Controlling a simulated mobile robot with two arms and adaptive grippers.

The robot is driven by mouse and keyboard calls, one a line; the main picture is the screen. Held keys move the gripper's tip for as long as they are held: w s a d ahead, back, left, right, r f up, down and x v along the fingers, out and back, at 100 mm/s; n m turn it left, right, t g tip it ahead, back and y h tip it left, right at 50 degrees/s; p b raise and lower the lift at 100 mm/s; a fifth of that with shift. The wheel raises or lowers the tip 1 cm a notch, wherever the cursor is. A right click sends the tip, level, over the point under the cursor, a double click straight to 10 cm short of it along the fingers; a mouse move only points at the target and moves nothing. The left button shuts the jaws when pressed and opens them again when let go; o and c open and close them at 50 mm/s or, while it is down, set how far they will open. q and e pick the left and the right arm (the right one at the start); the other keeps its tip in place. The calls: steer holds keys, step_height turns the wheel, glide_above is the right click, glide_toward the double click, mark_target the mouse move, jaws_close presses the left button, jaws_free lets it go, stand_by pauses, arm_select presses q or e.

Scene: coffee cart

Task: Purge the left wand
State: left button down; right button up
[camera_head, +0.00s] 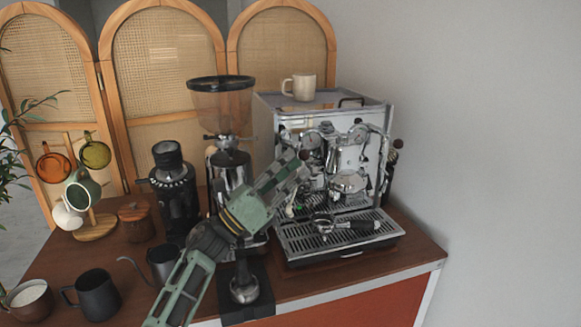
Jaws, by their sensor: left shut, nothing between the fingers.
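The silver espresso machine (372,143) stands on the right part of the wooden cart top. My left arm reaches up from the bottom of the picture, and my left gripper (302,163) is shut and empty at the machine's front left side. The gripper covers the area of the left wand, so I cannot make out the wand or its knob, nor whether the fingers touch them. A dark knob (398,144) shows at the machine's right side. A portafilter (325,224) lies on the drip tray (305,245). My right gripper is not in view.
A grinder (221,100) and a black smaller grinder (173,190) stand left of the machine. A cup (299,86) sits on top of it. A kettle (163,262), dark mug (97,294) and mug tree (98,229) are at left. The cart's right front corner is clear.

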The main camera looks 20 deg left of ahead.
arm_select(q)
steer(key=shift+s+r+n+t+y+p, duration=0.15)
steer(key=shift+r+n+t+y+p, duration=0.4)
steer(key=shift+n+p, duration=0.7)
step_height(320, 180, up, 2)
steer(key=n+t+y+p, duration=0.1)
steer(key=n+y+p, duration=0.3)
steer(key=n+p, duration=0.1)
steer(key=shift+r+n+p, duration=0.15)
steer(key=shift+n+p, duration=0.1)
steer(key=shift+p, duration=0.3)
steer(key=shift+r, duration=0.1)
